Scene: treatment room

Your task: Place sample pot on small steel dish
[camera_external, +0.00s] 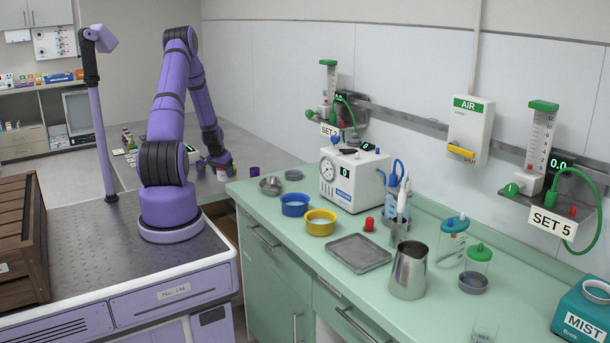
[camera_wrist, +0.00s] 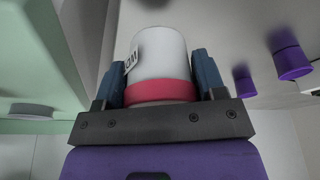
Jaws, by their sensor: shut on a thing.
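The sample pot (camera_wrist: 158,58) is white with a red band and a partly visible label; it sits between the two fingers of my gripper (camera_wrist: 160,90) in the wrist view. My gripper (camera_external: 219,160) is shut on it. In the external view the pot (camera_external: 222,177) is small and partly hidden by the gripper, left of the green counter's far end. A small steel dish (camera_external: 271,187) stands on that end of the counter, to the right of my gripper. A shallow grey dish (camera_external: 294,174) lies just behind it.
Blue (camera_external: 294,205) and yellow (camera_external: 321,223) bowls stand in front of the dish. A white gauge unit (camera_external: 350,181) is to their right. A steel tray (camera_external: 358,254) and jug (camera_external: 409,270) are nearer. Purple cups (camera_wrist: 292,63) stand near my gripper.

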